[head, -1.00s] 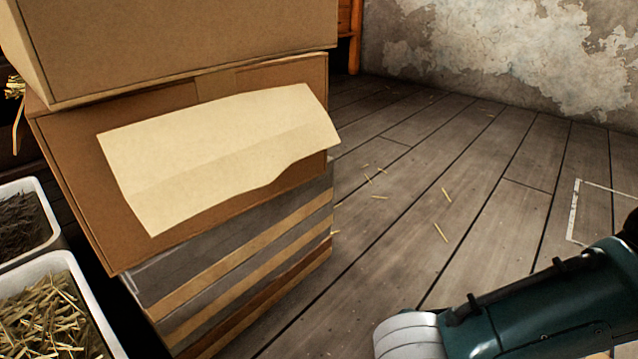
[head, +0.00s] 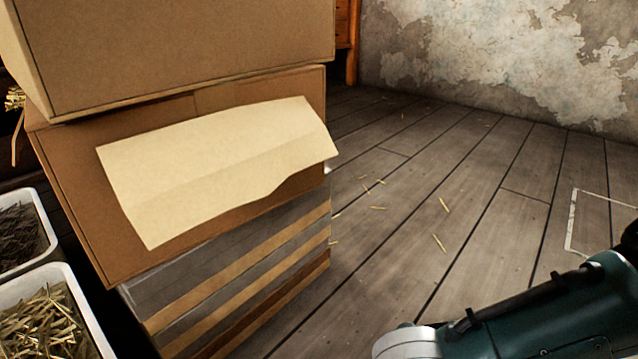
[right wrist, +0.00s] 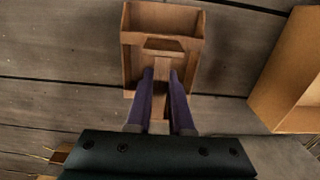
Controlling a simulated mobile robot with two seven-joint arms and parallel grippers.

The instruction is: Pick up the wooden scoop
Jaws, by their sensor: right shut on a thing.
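The wooden scoop (right wrist: 185,22) shows at the top middle of the right wrist view, a box-shaped tray with a handle. My right gripper (right wrist: 162,76) has its two purple fingers on either side of the handle and is shut on it. The far part of the handle is partly hidden by the fingers. Whether the scoop touches the floor or hangs above it, I cannot tell. The scoop does not show in the head view, where only part of my right arm is seen at the lower right. My left gripper is in neither view.
Stacked cardboard boxes (head: 190,45) with a paper sheet (head: 220,170) on them fill the left of the head view. White bins (head: 72,285) of straw stand at lower left. A wooden box (right wrist: 290,75) is right of the scoop. Plank floor (head: 470,180) is open at right.

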